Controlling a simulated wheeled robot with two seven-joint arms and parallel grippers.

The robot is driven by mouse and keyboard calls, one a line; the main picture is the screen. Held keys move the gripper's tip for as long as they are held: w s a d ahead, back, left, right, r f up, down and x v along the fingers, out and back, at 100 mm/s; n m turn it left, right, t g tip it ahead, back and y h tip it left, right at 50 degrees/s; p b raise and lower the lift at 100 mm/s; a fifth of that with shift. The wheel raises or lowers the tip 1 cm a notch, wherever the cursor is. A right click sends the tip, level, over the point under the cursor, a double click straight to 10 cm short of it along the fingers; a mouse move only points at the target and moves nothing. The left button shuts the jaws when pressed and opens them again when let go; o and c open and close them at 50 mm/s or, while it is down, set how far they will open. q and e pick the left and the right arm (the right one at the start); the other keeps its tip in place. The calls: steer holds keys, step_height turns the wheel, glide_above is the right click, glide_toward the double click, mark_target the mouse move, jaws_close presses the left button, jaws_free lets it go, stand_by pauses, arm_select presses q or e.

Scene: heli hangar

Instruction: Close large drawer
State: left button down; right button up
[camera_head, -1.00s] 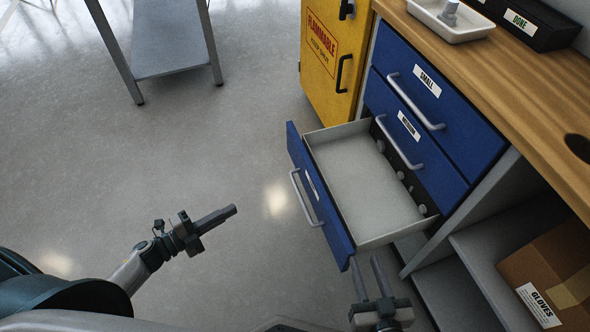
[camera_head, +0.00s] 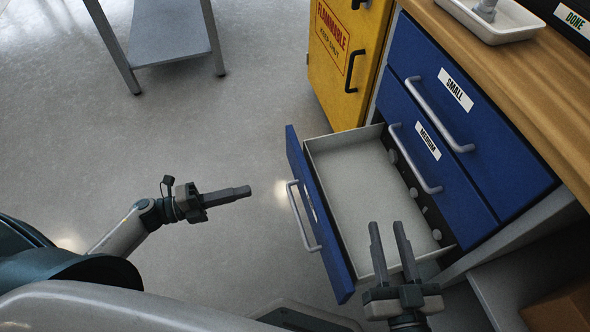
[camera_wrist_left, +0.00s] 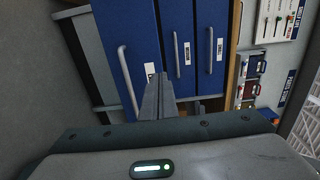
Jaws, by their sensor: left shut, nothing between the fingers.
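The large drawer (camera_head: 317,219) is the bottom blue drawer, pulled well out, with a light, empty inside and a grey bar handle (camera_head: 302,217). Its blue front also shows in the left wrist view (camera_wrist_left: 121,35), left of the closed drawers. My left gripper (camera_head: 249,190) is shut and empty, left of the drawer handle and apart from it in the head view. In the left wrist view its fingers (camera_wrist_left: 156,97) overlap the lower part of the drawer front in the picture. My right gripper (camera_head: 386,226) is open, its fingers overlapping the drawer's near side; contact is unclear.
The closed medium (camera_head: 433,152) and small (camera_head: 470,110) drawers sit above, under a wooden worktop (camera_head: 545,100) bearing a white tray (camera_head: 509,31). A yellow flammables cabinet (camera_head: 337,65) stands behind. A grey table (camera_head: 165,40) stands far left. The floor left of the drawer is clear.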

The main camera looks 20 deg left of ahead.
arm_select(q)
steer(key=shift+s+r, duration=0.1)
arm_select(e)
steer(key=shift+s+r, duration=0.1)
arm_select(q)
steer(key=shift+d, duration=0.1)
glide_toward(304, 177)
steer(key=x, duration=0.4)
steer(key=shift+w+d, duration=0.25)
steer(key=shift+d, duration=0.05)
steer(key=shift+x, duration=0.85)
arm_select(e)
steer(key=shift+a+r+t, duration=0.15)
steer(key=shift+r+t, duration=0.15)
steer(key=shift+r, duration=0.25)
